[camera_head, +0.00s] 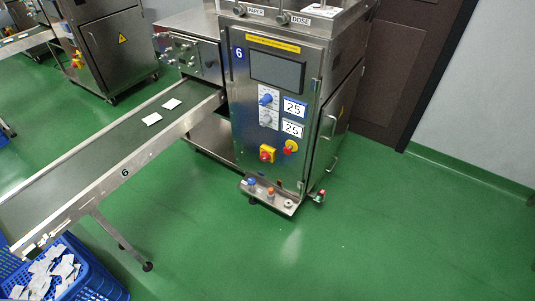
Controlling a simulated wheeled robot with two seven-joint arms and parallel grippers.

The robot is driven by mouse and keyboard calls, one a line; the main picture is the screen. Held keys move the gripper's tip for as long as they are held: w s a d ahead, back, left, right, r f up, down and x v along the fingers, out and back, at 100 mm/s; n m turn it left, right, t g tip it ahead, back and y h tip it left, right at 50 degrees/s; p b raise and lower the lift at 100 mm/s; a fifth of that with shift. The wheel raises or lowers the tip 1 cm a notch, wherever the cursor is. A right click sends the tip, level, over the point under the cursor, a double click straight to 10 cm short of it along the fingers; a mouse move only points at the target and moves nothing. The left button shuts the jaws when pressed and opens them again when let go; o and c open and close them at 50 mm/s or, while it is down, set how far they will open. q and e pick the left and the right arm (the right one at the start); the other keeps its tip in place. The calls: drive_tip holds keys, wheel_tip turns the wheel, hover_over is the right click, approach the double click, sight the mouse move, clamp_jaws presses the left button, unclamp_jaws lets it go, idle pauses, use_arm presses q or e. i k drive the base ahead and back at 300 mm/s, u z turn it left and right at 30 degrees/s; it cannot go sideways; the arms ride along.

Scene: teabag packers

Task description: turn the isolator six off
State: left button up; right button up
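Machine six (238,90) is a steel cabinet in the upper middle, with a blue 6 label at its top left. On its lower front is a red switch on a yellow square plate (267,153), which looks like the isolator. Its handle position is too small to read. To its right is a round yellow mount with a red button (290,147). Neither of my grippers is in view.
A conveyor (85,165) marked 6 runs from the machine to the lower left, with white packets on it. A blue crate (108,285) of packets stands below its end. A low shelf with knobs (270,195) juts from the cabinet. Green floor in front is clear.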

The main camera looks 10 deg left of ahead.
sight(265, 156)
drive_tip(key=u, duration=0.4)
drive_tip(key=i, duration=0.4)
drive_tip(key=u, duration=0.4)
